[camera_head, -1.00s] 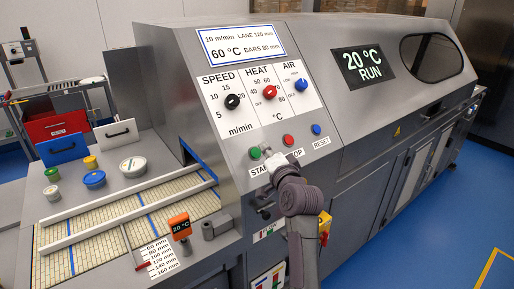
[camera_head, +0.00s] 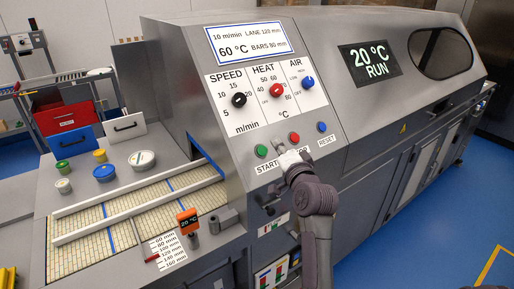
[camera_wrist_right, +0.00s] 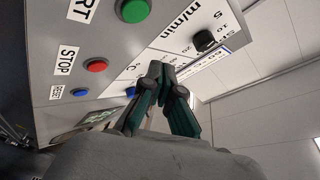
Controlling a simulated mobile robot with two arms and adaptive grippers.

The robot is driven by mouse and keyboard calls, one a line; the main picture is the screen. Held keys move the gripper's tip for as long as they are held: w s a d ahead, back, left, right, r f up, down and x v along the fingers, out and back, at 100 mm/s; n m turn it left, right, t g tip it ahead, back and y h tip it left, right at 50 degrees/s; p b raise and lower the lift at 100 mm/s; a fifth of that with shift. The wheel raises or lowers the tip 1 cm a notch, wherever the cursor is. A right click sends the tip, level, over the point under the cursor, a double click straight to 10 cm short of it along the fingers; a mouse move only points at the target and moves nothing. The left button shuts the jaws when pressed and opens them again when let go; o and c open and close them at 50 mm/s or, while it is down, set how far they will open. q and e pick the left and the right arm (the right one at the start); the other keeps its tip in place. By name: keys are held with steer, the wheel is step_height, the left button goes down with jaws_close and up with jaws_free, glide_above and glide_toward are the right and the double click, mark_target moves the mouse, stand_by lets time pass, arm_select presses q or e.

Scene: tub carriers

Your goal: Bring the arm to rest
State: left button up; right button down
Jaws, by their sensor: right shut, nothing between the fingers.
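My right gripper (camera_head: 280,146) is at the sloping front panel of the grey machine (camera_head: 240,125), between the green START button (camera_head: 261,151) and the red STOP button (camera_head: 293,139). Its arm comes up from below. In the right wrist view its fingers (camera_wrist_right: 161,70) are together with nothing between them. The green button (camera_wrist_right: 134,10) and red button (camera_wrist_right: 96,65) show beside them there; the fingers look apart from the panel. The machine's display (camera_head: 369,60) reads 20 °C RUN. My left gripper is not in view.
A slatted belt (camera_head: 130,225) with white rails runs into the machine at left. Several lidded tubs (camera_head: 104,173) stand behind it. Blue floor (camera_head: 420,235) at right is clear.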

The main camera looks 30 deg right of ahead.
steer(key=s+a+f+n+g+y, duration=0.2)
steer(key=s+a+f+n+g, duration=0.3)
steer(key=f, duration=0.4)
steer(key=s+a+f+n+g+y, duration=0.2)
steer(key=s+a+f+n, duration=0.4)
steer(key=f, duration=0.3)
steer(key=s+a+f+n+g, duration=0.3)
steer(key=s+f+g, duration=0.15)
steer(key=s, duration=0.65)
steer(key=s+a+f+n+g, duration=0.3)
steer(key=s+f, duration=0.2)
steer(key=s, duration=0.5)
step_height(320, 180, down, 33)
steer(key=s+g+b, duration=0.1)
steer(key=s+b, duration=0.2)
steer(key=b, duration=0.2)
steer(key=s+d+f+g+b, duration=0.1)
steer(key=s+d+f+b, duration=0.1)
steer(key=s+f, duration=1.3)
step_height(320, 180, down, 3)
steer(key=shift+d+r+b, duration=0.15)
steer(key=shift+d+b, duration=0.25)
steer(key=shift+b, duration=0.45)
